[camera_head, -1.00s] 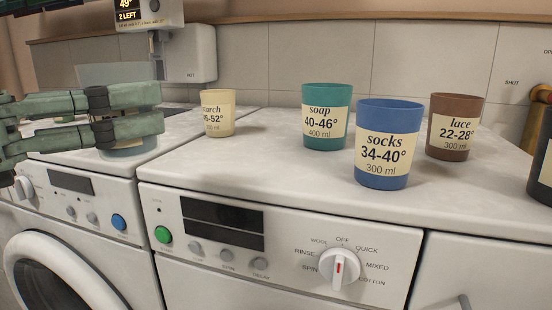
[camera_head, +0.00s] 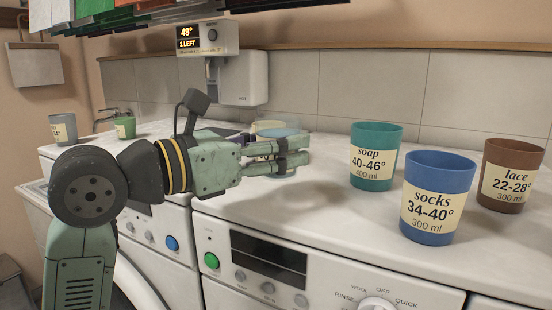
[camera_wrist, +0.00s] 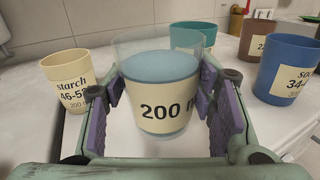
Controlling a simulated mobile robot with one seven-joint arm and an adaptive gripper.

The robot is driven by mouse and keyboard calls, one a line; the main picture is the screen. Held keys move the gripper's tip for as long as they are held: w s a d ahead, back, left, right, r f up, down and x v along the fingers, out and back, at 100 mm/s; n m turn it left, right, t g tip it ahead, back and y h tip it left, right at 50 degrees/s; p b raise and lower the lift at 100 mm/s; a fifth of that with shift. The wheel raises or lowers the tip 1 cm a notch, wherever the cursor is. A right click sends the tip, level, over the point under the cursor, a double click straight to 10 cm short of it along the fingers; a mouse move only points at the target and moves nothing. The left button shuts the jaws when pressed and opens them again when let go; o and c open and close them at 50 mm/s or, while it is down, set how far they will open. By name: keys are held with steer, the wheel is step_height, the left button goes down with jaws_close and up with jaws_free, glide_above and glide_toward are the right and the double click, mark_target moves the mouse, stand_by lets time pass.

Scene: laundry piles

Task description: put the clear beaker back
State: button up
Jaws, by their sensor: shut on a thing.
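The clear beaker, holding pale blue liquid and labelled 200 ml, stands upright between my fingers in the wrist view (camera_wrist: 158,72). My gripper (camera_wrist: 165,112) is shut around its sides. In the head view my gripper (camera_head: 298,151) reaches right over the left part of the middle machine's top, and its fingers hide much of the beaker (camera_head: 284,134). I cannot tell whether the beaker's base touches the top. The cream starch cup (camera_wrist: 70,80) stands close to the left of the beaker in the wrist view; in the head view it is mostly hidden behind the beaker.
A teal soap cup (camera_head: 374,143), blue socks cup (camera_head: 439,180) and brown lace cup (camera_head: 511,165) stand to the right on the white machine top (camera_head: 330,215). Grey (camera_head: 62,127) and green (camera_head: 125,127) cups stand far left.

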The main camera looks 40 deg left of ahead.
step_height(320, 180, down, 3)
steer(key=shift+r+p, duration=0.1)
steer(key=shift+p, duration=0.45)
steer(key=shift+f, duration=0.35)
steer(key=shift+f, duration=0.1)
steer(key=shift+f+b, duration=0.15)
steer(key=shift+b, duration=0.15)
steer(key=o, duration=1.1)
steer(key=shift+r, duration=0.25)
steer(key=s+b, duration=0.1)
steer(key=s, duration=0.3)
steer(key=s+a+b, duration=0.1)
steer(key=s, duration=0.3)
steer(key=s+a+b, duration=0.1)
steer(key=s, duration=0.2)
steer(key=shift+s+a, duration=0.1)
steer(key=shift+s, duration=0.3)
